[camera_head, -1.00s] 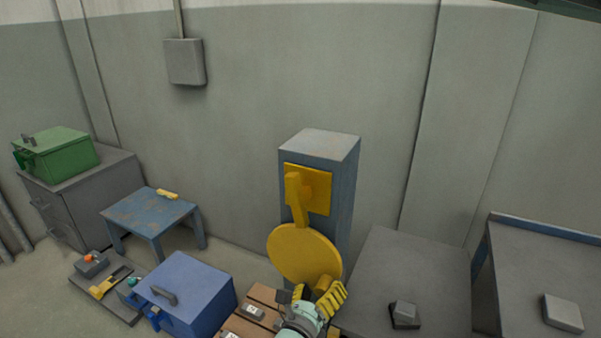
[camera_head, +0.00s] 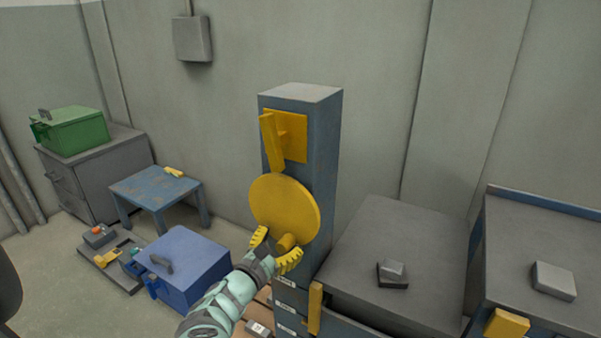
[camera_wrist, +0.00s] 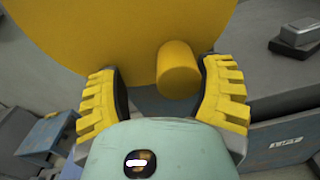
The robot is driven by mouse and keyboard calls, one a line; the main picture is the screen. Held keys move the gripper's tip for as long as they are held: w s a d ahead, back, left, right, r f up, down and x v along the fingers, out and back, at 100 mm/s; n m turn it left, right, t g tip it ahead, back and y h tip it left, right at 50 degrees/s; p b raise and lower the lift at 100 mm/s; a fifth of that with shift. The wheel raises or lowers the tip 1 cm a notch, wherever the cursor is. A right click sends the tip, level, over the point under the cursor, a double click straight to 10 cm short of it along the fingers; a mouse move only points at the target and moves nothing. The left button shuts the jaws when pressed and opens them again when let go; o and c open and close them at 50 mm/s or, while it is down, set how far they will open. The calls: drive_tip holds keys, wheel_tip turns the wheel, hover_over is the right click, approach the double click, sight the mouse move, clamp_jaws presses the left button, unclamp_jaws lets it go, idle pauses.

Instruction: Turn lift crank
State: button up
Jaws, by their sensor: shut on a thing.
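The lift crank is a yellow disc (camera_head: 284,205) on the front of a blue-grey column (camera_head: 325,150). Its short round yellow handle (camera_head: 287,242) sticks out near the bottom of the disc. In the wrist view the disc (camera_wrist: 150,30) fills the top, and the handle (camera_wrist: 179,70) lies between my yellow fingers, closer to the right one. My gripper (camera_head: 275,250) is shut on the handle, with a finger on either side. It also shows in the wrist view (camera_wrist: 162,95). A yellow lever (camera_head: 271,143) on a yellow plate (camera_head: 293,137) is above the disc.
A grey cabinet (camera_head: 400,250) stands close at right, with a small grey block (camera_head: 392,272) on top. A blue box (camera_head: 185,265), a low blue table (camera_head: 155,190) and a green box (camera_head: 75,130) are at left. Floor shows between them.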

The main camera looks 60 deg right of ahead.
drive_tip(key=shift+w+a+r, duration=0.15)
drive_tip(key=shift+a+r+p, duration=0.1)
drive_tip(key=shift+a+p, duration=0.4)
drive_tip(key=shift+p, duration=0.15)
drive_tip(key=shift+a+p, duration=0.6)
drive_tip(key=shift+a, duration=0.65)
drive_tip(key=s+a+p, duration=0.1)
drive_tip(key=a+p, duration=0.2)
drive_tip(key=a, duration=1.1)
drive_tip(key=shift+s+a+f, duration=0.2)
drive_tip(key=shift+a, duration=0.05)
drive_tip(key=shift+p, duration=0.45)
